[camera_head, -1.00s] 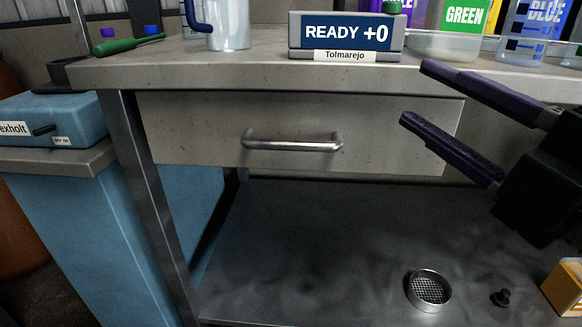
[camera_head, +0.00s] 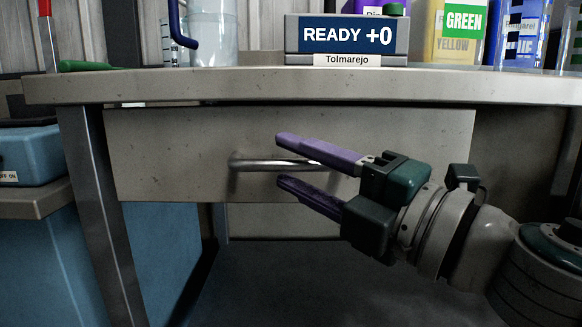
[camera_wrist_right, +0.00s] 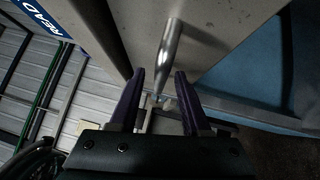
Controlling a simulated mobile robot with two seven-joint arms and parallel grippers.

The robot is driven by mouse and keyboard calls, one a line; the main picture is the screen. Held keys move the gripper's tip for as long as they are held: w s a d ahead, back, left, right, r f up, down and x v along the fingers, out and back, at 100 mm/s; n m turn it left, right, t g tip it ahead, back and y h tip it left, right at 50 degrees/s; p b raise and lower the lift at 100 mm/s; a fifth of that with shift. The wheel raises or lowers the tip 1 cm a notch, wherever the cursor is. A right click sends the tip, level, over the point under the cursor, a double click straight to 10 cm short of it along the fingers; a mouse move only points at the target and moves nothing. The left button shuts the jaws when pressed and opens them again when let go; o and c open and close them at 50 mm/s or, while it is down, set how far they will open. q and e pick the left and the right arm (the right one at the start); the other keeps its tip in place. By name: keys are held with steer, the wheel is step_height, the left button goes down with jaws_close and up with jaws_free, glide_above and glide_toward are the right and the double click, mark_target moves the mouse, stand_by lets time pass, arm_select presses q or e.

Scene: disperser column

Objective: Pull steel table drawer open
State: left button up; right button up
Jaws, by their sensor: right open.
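The steel table's drawer (camera_head: 160,150) is a pale grey panel under the tabletop and looks shut. Its silver bar handle (camera_head: 262,164) lies level across the front. My right gripper (camera_head: 279,160) is open in front of the handle, its purple fingers one above and one below the bar's line. The upper finger hides the handle's right part. In the right wrist view, the handle (camera_wrist_right: 169,52) lines up with the gap between the fingertips (camera_wrist_right: 160,72); I cannot tell whether they touch it. My left gripper is out of view.
On the tabletop (camera_head: 200,87) stand a READY +0 display box (camera_head: 346,37), a clear vessel (camera_head: 213,35) and colored bottles to the right. A blue cabinet (camera_head: 40,240) stands at the left. A dark lower shelf (camera_head: 300,280) lies beneath the drawer.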

steer(key=shift+w+a, duration=0.35)
steer(key=shift+c, duration=0.2)
jaws_close()
stand_by(1.0)
